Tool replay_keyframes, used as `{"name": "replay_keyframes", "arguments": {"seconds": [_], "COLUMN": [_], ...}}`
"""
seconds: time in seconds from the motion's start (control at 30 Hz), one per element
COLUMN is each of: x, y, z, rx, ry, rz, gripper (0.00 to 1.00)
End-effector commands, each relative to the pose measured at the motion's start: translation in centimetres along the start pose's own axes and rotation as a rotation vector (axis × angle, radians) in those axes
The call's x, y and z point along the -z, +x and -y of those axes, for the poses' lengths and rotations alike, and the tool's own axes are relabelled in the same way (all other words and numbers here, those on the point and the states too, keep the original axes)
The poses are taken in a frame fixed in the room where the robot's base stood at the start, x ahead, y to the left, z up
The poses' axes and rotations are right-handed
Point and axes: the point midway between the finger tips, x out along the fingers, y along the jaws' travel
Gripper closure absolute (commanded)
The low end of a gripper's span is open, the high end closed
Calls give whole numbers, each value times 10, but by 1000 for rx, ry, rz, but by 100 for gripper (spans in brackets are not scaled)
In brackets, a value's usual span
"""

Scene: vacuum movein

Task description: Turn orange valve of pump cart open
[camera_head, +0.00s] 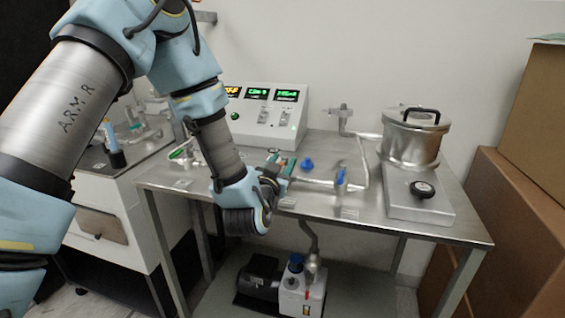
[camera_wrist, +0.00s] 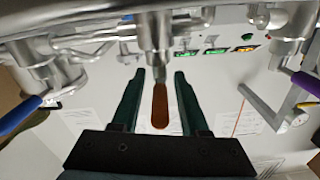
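The orange valve handle (camera_wrist: 160,106) shows in the wrist view as a flat, brownish-orange lever below a metal valve body (camera_wrist: 154,28) on the pipework. My gripper (camera_wrist: 159,74) has its two dark green fingers open, one on each side of the handle, with a visible gap on both sides. In the head view my gripper (camera_head: 283,168) is over the front middle of the steel pump cart (camera_head: 235,185), at the pipe line. There my wrist and fingers hide most of the orange valve.
A blue-handled valve (camera_head: 340,177) is to the right on the same pipe, and a green-handled valve (camera_head: 180,153) to the left. A control box (camera_head: 267,117) with lit displays stands behind. A steel pot (camera_head: 411,138) stands at right. Cardboard boxes (camera_head: 515,215) border the cart's right side.

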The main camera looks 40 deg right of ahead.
Motion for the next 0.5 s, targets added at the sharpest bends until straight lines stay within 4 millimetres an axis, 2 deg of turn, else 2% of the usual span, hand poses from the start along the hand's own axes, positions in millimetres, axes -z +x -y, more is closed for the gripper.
{"name": "replay_keyframes", "arguments": {"seconds": [0.07,0.37,0.5], "x": [0,0,0], "y": [0,0,0], "z": [0,0,0], "rx": [0,1,1], "ry": [0,0,0], "rz": [0,-1,-1], "gripper": [66,100,100]}}
